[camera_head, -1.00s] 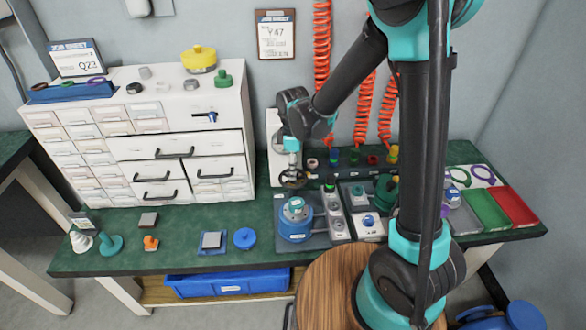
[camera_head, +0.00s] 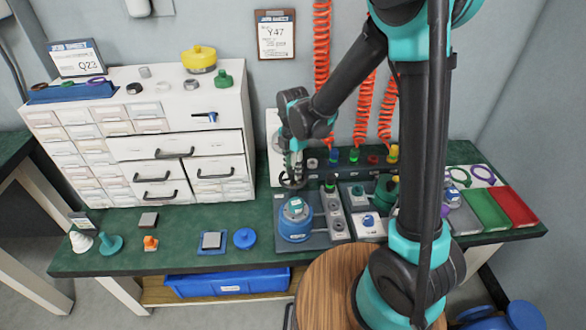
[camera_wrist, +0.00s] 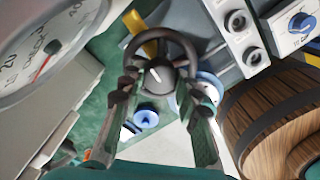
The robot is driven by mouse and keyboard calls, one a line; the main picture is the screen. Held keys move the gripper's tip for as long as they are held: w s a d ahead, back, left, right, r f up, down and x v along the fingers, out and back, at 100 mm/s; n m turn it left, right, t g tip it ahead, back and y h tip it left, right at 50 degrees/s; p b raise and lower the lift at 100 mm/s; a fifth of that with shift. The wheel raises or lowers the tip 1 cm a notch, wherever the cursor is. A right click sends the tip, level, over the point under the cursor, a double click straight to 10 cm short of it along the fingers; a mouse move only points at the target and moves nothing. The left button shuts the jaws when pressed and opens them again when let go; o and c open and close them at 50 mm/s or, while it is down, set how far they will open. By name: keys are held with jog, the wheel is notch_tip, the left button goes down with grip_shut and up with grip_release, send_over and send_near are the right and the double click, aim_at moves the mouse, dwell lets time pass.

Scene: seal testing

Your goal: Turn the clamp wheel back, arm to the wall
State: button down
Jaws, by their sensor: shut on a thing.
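The clamp wheel (camera_wrist: 190,47) is a dark ring with a dark hub and a pale mark, near the top middle of the wrist view. My gripper (camera_wrist: 158,88) has one finger on each side of the wheel and is shut on it. In the head view my gripper (camera_head: 292,176) points down at the back of the bench, just behind the blue round vessel (camera_head: 296,226); the wheel is small and mostly hidden there by the fingers. The clamp's arm and the wall meant are not clear.
A large dial gauge (camera_wrist: 35,50) is close on the left of the wrist view. Grey blocks with sockets (camera_head: 334,212) stand right of the vessel. Red coiled hoses (camera_head: 362,110) hang behind my arm. A white drawer cabinet (camera_head: 130,140) fills the left back.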

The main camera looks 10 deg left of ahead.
aim_at(293, 169)
jog(key=shift+n, duration=0.4)
jog(key=c, duration=1.1)
grip_release()
notch_tip(293, 169, up, 12)
